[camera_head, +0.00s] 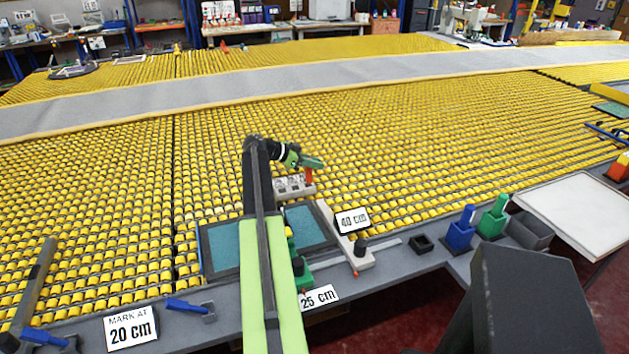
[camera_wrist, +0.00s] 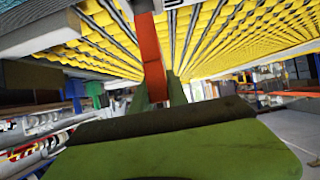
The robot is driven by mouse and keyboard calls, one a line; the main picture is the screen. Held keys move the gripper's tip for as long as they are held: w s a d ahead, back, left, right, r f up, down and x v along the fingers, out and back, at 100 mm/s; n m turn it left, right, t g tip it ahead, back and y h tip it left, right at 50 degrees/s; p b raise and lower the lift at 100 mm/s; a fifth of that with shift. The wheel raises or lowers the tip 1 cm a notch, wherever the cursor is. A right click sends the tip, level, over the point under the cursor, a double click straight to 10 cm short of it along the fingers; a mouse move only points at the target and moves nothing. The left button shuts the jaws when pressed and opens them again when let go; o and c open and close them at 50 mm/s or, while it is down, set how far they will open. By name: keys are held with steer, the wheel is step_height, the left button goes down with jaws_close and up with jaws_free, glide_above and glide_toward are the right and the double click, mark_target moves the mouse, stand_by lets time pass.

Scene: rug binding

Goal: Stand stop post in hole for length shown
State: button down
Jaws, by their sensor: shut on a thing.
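My green gripper (camera_head: 312,162) is shut on an orange-red post (camera_head: 308,175) above the yellow rollers in the head view. The post hangs down from the jaws, near a pale block with several spots or holes (camera_head: 292,187), partly hidden by my arm. In the wrist view the post (camera_wrist: 150,52) stands out from between the green fingers (camera_wrist: 157,92). I cannot tell whether its end touches anything. A sign "MARK AT 20 cm" (camera_head: 131,328) stands at the front left. Signs "25 cm" (camera_head: 319,297) and "40 cm" (camera_head: 353,219) stand right of my arm.
A pale bar (camera_head: 341,238) with a dark knob lies beside a teal pad (camera_head: 308,226). Blue (camera_head: 460,231) and green (camera_head: 493,217) holders and a white tray (camera_head: 578,212) are at the right. A grey strip (camera_head: 300,76) crosses the rollers behind.

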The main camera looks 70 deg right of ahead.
steer(key=shift+f+b, duration=2.1)
steer(key=shift+f, duration=0.1)
steer(key=shift+r, duration=0.2)
steer(key=shift+f, duration=0.1)
steer(key=c, duration=1.7)
jaws_free()
steer(key=shift+f, duration=0.1)
steer(key=shift+c, duration=0.2)
steer(key=o, duration=0.4)
steer(key=shift+o, duration=0.2)
